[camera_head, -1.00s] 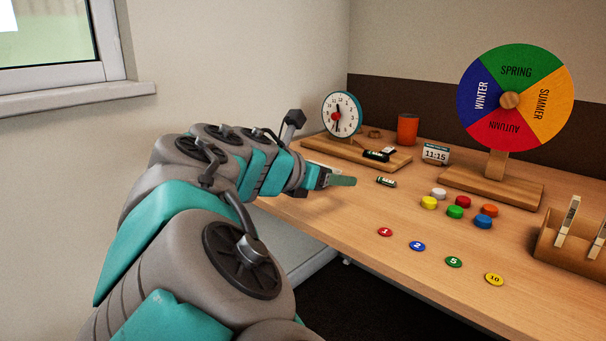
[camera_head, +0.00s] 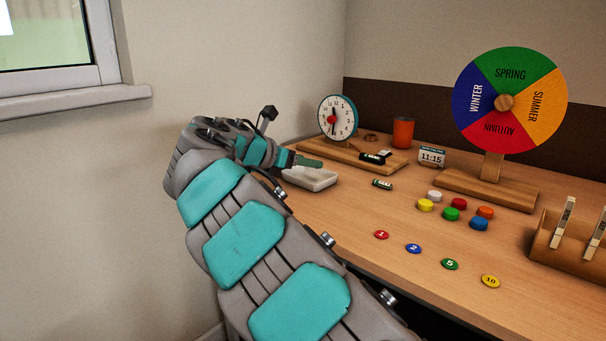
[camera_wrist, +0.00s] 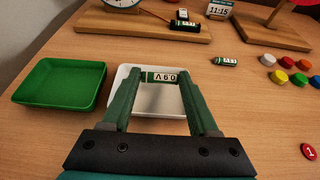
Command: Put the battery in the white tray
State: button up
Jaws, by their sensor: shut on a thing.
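My gripper (camera_head: 310,163) is shut on a green-and-white battery (camera_wrist: 160,77), held crosswise between the fingertips in the wrist view. In the head view the battery is hidden by the fingers. The white tray (camera_head: 312,181) lies flat on the desk at its left end, close under the gripper. In the wrist view the battery overlaps the far part of the white tray (camera_wrist: 158,103), and the tray's visible floor is empty. The gap between battery and tray is hard to judge.
A green tray (camera_wrist: 58,82) stands left of the white one. Another battery (camera_head: 382,184) lies on the desk to the right. A clock (camera_head: 338,117) stands behind on a wooden base, with another dark battery-like item (camera_head: 373,158). Coloured caps (camera_head: 452,214) and numbered discs (camera_head: 413,248) lie farther right.

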jog(key=shift+w+a+f, duration=0.15)
jog(key=shift+w+a, duration=0.05)
jog(key=shift+w, duration=0.3)
jog(key=shift+f+b, duration=0.5)
jog(key=shift+f, duration=1.2)
jog(key=shift+f, duration=0.1)
jog(key=o, duration=1.3)
jog(key=shift+s+r, duration=0.1)
jog(key=shift+r, duration=0.1)
jog(key=p+v, duration=0.1)
jog(key=v, duration=1)
jog(key=shift+s+a+r, duration=0.2)
jog(key=shift+s+a, duration=0.05)
